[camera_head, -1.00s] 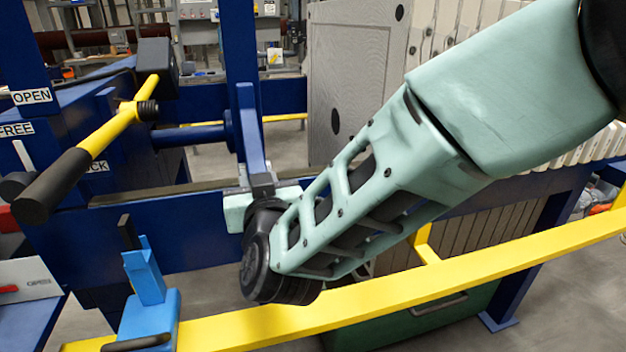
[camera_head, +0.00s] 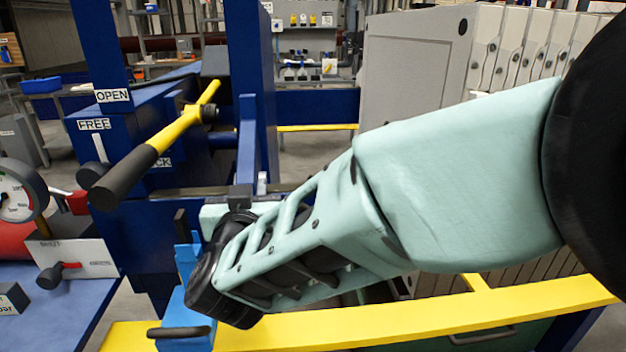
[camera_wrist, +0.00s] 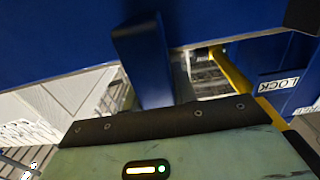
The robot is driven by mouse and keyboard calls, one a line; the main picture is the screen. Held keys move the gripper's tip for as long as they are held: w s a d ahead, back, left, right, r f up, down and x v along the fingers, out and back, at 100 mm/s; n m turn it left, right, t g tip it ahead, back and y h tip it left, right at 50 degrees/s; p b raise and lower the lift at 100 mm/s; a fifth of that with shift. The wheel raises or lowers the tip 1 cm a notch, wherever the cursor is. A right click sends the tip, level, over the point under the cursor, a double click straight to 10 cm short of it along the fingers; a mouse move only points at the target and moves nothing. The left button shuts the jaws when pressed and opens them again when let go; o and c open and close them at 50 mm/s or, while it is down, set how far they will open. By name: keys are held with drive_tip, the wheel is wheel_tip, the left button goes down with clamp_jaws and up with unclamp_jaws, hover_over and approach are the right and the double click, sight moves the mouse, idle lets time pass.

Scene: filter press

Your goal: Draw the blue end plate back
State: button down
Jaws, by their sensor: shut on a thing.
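The blue end plate (camera_head: 248,60) stands upright in the head view, between the blue press frame and the pale filter plates. A blue handle (camera_head: 247,140) stands up along its near side and also shows in the wrist view (camera_wrist: 142,60). My gripper (camera_head: 242,196) is at the handle's lower end and is shut on it. Its jaw tips are mostly hidden. A clear gap lies between the end plate and the pale plate stack (camera_head: 410,70).
A yellow lever with a black grip (camera_head: 160,143) juts out left of my gripper, near OPEN and FREE labels. A yellow rail (camera_head: 450,322) runs below my arm. A blue clamp-like fixture (camera_head: 185,325) stands at its left end. A pressure gauge (camera_head: 15,198) is at far left.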

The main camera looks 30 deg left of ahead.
drive_tip(key=c, duration=1.2)
unclamp_jaws()
drive_tip(key=shift+a, duration=0.2)
drive_tip(key=shift+c, duration=0.2)
drive_tip(key=shift+o, duration=0.6)
drive_tip(key=shift+a, duration=0.1)
drive_tip(key=shift+s, duration=0.15)
drive_tip(key=b+v, duration=0.2)
drive_tip(key=v, duration=1.5)
drive_tip(key=shift+s+y, duration=0.3)
drive_tip(key=shift+f, duration=0.1)
drive_tip(key=shift+w, duration=0.1)
drive_tip(key=w+d+r+n+g+p, duration=0.2)
drive_tip(key=w+d+g+p, duration=0.1)
drive_tip(key=w+g, duration=0.2)
drive_tip(key=s+d+g+h+p, duration=0.1)
drive_tip(key=d+g+h, duration=0.2)
drive_tip(key=d, duration=0.9)
drive_tip(key=s+d+f+g+h+p, duration=0.1)
drive_tip(key=s+d+g+h+p, duration=0.1)
drive_tip(key=d, duration=0.9)
drive_tip(key=s+d+f+m+g+h+p, duration=0.1)
drive_tip(key=d+g+h, duration=0.3)
drive_tip(key=d, duration=0.8)
drive_tip(key=shift+s+d+f+g+h+p, duration=0.15)
drive_tip(key=shift+s+d+g+h+p, duration=0.2)
drive_tip(key=shift+g+p, duration=0.2)
